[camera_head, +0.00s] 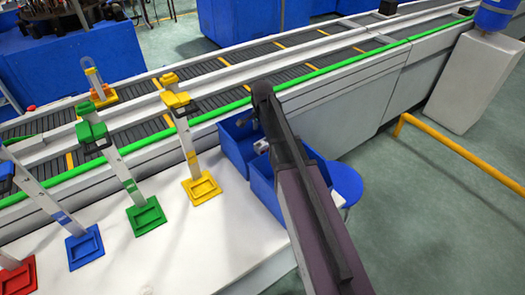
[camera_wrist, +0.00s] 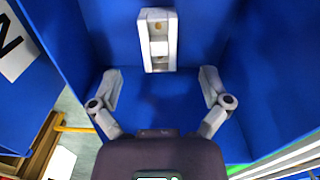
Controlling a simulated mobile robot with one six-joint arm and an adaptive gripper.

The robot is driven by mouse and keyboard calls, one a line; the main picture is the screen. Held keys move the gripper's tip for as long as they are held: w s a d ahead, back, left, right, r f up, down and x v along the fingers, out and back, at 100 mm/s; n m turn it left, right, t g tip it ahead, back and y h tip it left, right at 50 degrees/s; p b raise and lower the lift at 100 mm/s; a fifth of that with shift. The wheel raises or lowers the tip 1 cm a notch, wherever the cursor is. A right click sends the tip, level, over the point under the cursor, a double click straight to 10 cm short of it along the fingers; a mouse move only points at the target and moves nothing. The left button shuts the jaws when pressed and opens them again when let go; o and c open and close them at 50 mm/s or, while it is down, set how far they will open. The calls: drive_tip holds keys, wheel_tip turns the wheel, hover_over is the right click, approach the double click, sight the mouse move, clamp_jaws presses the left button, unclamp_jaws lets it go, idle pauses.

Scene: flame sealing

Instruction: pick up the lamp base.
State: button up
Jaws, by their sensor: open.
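The lamp base (camera_wrist: 158,40) is a small pale block with a raised rim and a round hole. In the wrist view it is at the top middle, inside a blue bin (camera_wrist: 215,45). My gripper (camera_wrist: 160,82) is open, its two grey fingers spread wide. The lamp base lies beyond the fingertips, roughly centred between them, with nothing between the fingers. In the head view my arm reaches over the blue bins (camera_head: 262,185) and hides part of them. I cannot clearly make out the lamp base there.
A white table (camera_head: 190,245) holds coloured stands, including a yellow one (camera_head: 201,190) and a green one (camera_head: 147,217). A conveyor with a green edge (camera_head: 330,67) runs behind the bins. A blue round stool (camera_head: 346,180) is right of my arm. The bin walls stand close around my gripper.

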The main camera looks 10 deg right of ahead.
sight(263, 143)
drive_tip(key=shift+f, duration=0.3)
drive_tip(key=shift+d+f+b, duration=0.2)
drive_tip(key=shift+f+b, duration=2.3)
drive_tip(key=shift+b, duration=0.15)
drive_tip(key=shift+r, duration=0.1)
drive_tip(key=c, duration=1.2)
